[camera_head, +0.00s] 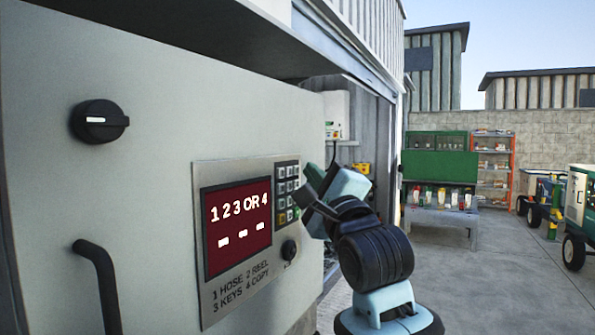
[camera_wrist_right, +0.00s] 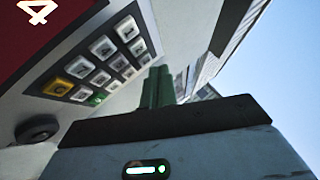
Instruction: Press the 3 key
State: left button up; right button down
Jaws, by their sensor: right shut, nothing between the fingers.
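The keypad (camera_head: 287,193) sits on a grey panel right of the red display (camera_head: 238,232), which reads "1 2 3 OR 4" above three dashes. In the right wrist view the keypad (camera_wrist_right: 106,62) shows pale keys, an orange key and a green key. The key at the end of the row farthest from these, by position the 3 key (camera_wrist_right: 145,59), has no readable digit. My right gripper (camera_head: 306,194) is shut and empty, just right of the keypad in the head view; I cannot tell whether it touches. My left gripper is out of view.
Below the keypad is a round black knob (camera_head: 289,250). A rotary switch (camera_head: 99,121) and black handle (camera_head: 100,285) stick out farther left. A green cabinet (camera_head: 437,163) and table stand behind on the right, with open paved ground before them.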

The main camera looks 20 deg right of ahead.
jog(key=shift+w+a, duration=0.25)
jog(key=shift+w+a, duration=0.2)
jog(key=shift+w, duration=0.05)
dwell(0.8)
jog(key=shift+s+d, duration=0.1)
jog(key=shift+s, duration=0.05)
jog(key=shift+s+d, duration=0.4)
jog(key=shift+s, duration=0.05)
dwell(0.4)
jog(key=shift+s+d, duration=1.7)
jog(key=shift+s, duration=0.15)
jog(key=s+d, duration=0.4)
jog(key=s, duration=0.1)
jog(key=shift+s+d, duration=0.15)
jog(key=shift+d, duration=0.15)
jog(key=shift+f, duration=0.1)
